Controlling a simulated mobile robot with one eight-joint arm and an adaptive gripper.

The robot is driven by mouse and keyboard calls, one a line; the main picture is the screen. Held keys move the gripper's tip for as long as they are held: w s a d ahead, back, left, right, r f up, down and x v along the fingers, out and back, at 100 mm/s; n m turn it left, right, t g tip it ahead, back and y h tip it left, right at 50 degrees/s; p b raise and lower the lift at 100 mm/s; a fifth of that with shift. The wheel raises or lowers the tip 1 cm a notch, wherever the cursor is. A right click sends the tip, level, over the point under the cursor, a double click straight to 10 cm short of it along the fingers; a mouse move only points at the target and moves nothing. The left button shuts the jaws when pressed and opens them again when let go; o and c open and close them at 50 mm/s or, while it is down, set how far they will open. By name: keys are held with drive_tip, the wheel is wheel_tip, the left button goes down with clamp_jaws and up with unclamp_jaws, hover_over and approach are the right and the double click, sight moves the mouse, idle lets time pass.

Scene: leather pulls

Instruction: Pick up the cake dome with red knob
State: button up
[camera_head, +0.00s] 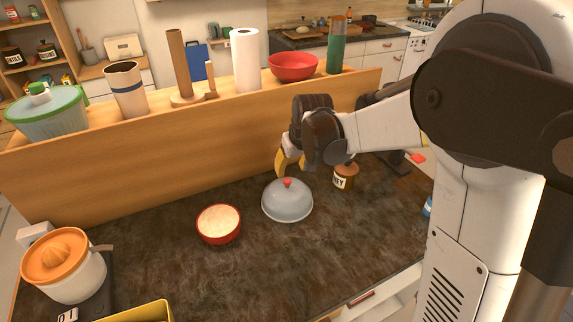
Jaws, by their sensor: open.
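The cake dome (287,204) is a grey, rounded cover with a small red knob (287,183) on top. It sits upright on the dark countertop, right of the middle of the picture. My gripper (291,165) is above and just behind the dome, pointing down, with its yellow fingers close above the knob. It is open and holds nothing that I can see. One finger is partly hidden by the wrist, and I cannot tell the exact gap to the knob.
A red bowl (219,224) stands left of the dome, and a honey jar (344,177) stands to its right, near my wrist. An orange-topped juicer (62,263) is at the far left. A raised wooden ledge (220,158) runs behind. Bare counter lies in front of the dome.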

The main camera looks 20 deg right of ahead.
sight(288, 181)
drive_tip(key=x, duration=0.2)
drive_tip(key=b+x, duration=0.1)
drive_tip(key=x, duration=0.3)
drive_tip(key=shift+w+d, duration=0.15)
drive_tip(key=shift+d, duration=0.15)
drive_tip(key=b+x, duration=0.2)
drive_tip(key=x, duration=0.3)
drive_tip(key=shift+w+f, duration=0.1)
drive_tip(key=shift+w, duration=0.1)
clamp_jaws()
